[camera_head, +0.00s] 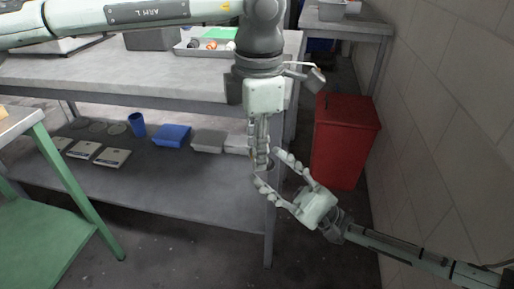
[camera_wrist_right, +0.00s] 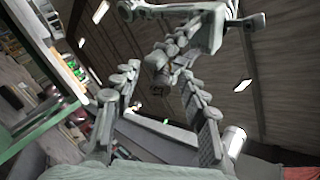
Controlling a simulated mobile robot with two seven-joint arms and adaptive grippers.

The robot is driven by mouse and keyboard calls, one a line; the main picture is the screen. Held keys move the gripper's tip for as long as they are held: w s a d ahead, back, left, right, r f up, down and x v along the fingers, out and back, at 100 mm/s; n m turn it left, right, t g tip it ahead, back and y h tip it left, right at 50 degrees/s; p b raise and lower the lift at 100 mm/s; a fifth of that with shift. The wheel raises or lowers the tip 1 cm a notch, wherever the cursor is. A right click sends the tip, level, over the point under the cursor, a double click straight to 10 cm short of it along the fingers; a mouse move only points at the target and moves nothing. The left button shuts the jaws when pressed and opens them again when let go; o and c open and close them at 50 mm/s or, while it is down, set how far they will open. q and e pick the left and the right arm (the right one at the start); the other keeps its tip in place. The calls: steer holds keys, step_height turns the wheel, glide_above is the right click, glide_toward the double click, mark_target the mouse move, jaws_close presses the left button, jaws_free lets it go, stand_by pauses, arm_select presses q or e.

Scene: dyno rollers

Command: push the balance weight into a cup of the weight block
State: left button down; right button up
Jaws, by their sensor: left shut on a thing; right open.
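My left gripper (camera_head: 260,158) points down beyond the lower right end of the grey bench. It is shut on a small dark piece (camera_wrist_right: 157,87), which appears to be the balance weight; the fingers hide most of it. The left gripper also shows in the right wrist view (camera_wrist_right: 165,65). My right gripper (camera_head: 270,170) comes from the lower right and is open. Its two fingers (camera_wrist_right: 165,105) spread on either side of the left fingertips, with no clear contact visible. I cannot make out the weight block in either view.
A red bin (camera_head: 345,142) stands right of the grippers by the block wall. The bench's lower shelf (camera_head: 190,190) holds a blue cup (camera_head: 137,124), a blue box (camera_head: 171,135) and flat plates. A green-framed table (camera_head: 50,185) stands left.

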steer(key=w+v, duration=0.1)
steer(key=v, duration=1.1)
steer(key=w+a+f+m+t+h, duration=0.3)
steer(key=w+a+f+t+h, duration=0.35)
steer(key=a+t+h, duration=0.5)
steer(key=d+f+n+h, duration=0.3)
steer(key=d+f+h, duration=0.1)
steer(key=f+h, duration=0.45)
steer(key=s+d+f+n+g+h, duration=0.55)
steer(key=s+d+f, duration=0.4)
steer(key=d, duration=0.25)
arm_select(q)
steer(key=a+f+m, duration=0.5)
steer(key=a+m, duration=0.5)
steer(key=a+f+m+h, duration=0.1)
steer(key=a+f+m, duration=0.4)
steer(key=a+m, duration=0.4)
steer(key=shift+w+a+f+m+g, duration=0.2)
steer(key=shift+w+a+m+g, duration=0.2)
steer(key=shift+m, duration=0.2)
arm_select(e)
steer(key=s+d+f+n+g+h, duration=0.2)
steer(key=s+d+g, duration=0.3)
steer(key=s+d, duration=0.4)
steer(key=s+n+h, duration=0.1)
steer(key=s, duration=0.3)
steer(key=shift+d+f, duration=0.25)
steer(key=shift+f, duration=0.1)
